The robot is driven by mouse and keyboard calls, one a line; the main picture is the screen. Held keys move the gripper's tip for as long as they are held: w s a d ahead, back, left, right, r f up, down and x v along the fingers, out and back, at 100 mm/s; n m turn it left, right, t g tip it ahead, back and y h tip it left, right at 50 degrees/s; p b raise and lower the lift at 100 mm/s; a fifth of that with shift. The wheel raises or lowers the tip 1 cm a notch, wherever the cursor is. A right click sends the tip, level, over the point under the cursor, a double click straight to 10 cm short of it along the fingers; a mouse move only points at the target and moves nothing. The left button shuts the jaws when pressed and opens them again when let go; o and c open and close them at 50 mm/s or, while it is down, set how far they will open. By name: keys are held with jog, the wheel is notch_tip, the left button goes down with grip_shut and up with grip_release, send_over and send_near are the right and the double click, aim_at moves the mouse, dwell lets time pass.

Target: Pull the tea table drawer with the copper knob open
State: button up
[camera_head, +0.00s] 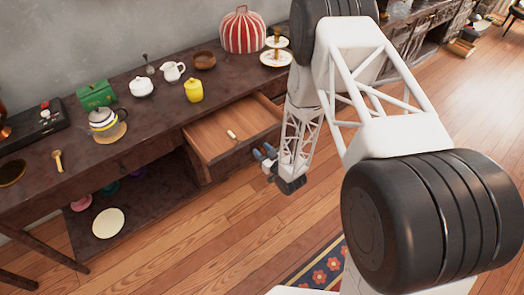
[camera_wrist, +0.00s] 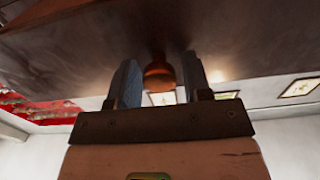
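In the wrist view the round copper knob (camera_wrist: 158,76) sits between my two fingers (camera_wrist: 161,82), one finger on each side. The fingers are apart with the knob between them; I cannot tell whether they press on it. In the head view the knob is hidden by the gripper.
The table top (camera_head: 150,110) holds a yellow jar (camera_head: 194,90), a glass teapot (camera_head: 103,121), a green box (camera_head: 96,95), white ware and a red striped cover (camera_head: 242,32). A lower shelf carries a pale plate (camera_head: 108,223). The wooden floor (camera_head: 190,250) before the drawer is clear.

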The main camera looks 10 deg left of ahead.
jog(key=shift+o, duration=0.8)
jog(key=v, duration=0.7)
jog(key=shift+s+d, duration=0.3)
jog(key=shift+w+r, duration=0.1)
jog(key=shift+r, duration=0.05)
